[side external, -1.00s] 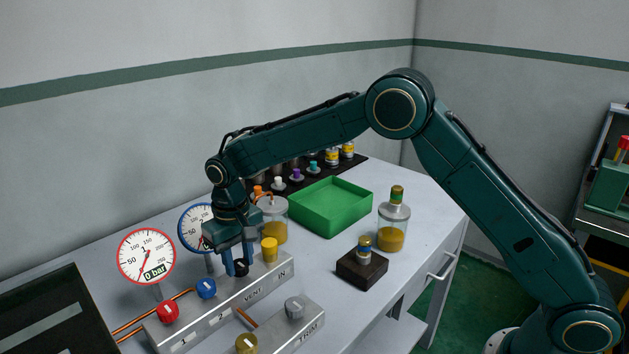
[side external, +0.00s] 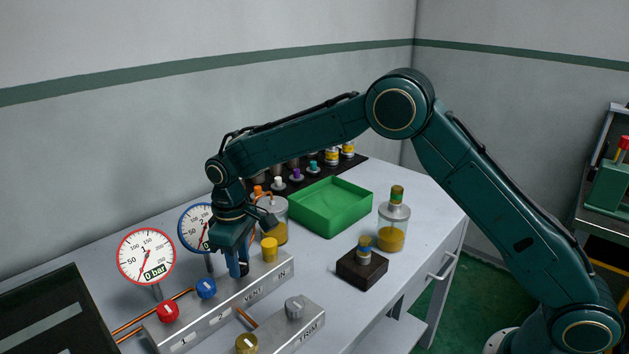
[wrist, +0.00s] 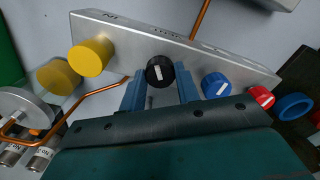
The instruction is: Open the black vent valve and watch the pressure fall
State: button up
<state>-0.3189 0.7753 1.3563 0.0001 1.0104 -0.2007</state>
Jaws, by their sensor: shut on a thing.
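The black vent valve knob (wrist: 160,72) with a white mark sits on the grey valve block (side external: 222,309), between the yellow and blue knobs. My gripper (wrist: 161,78) is shut on it, with one blue finger on each side. In the side view my gripper (side external: 238,270) points down at the block and hides the black knob. The red-rimmed gauge (side external: 147,257) has a small display reading 0 bar. The blue-rimmed gauge (side external: 193,226) is partly hidden behind my gripper, so its reading cannot be told.
Blue (side external: 206,288), red (side external: 168,311) and yellow (side external: 269,249) knobs stand close by on the block. A second block with grey (side external: 295,307) and brass (side external: 247,343) knobs lies in front. A green tray (side external: 330,231) and a jar (side external: 393,226) stand to the right.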

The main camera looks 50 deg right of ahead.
jog(key=n, duration=0.4)
jog(key=shift+n, duration=0.3)
jog(key=n, duration=0.4)
jog(key=shift+n, duration=0.4)
jog(key=o, duration=1)
jog(key=shift+r, duration=0.1)
notch_tip(320, 180, up, 14)
jog(key=shift+f, duration=0.1)
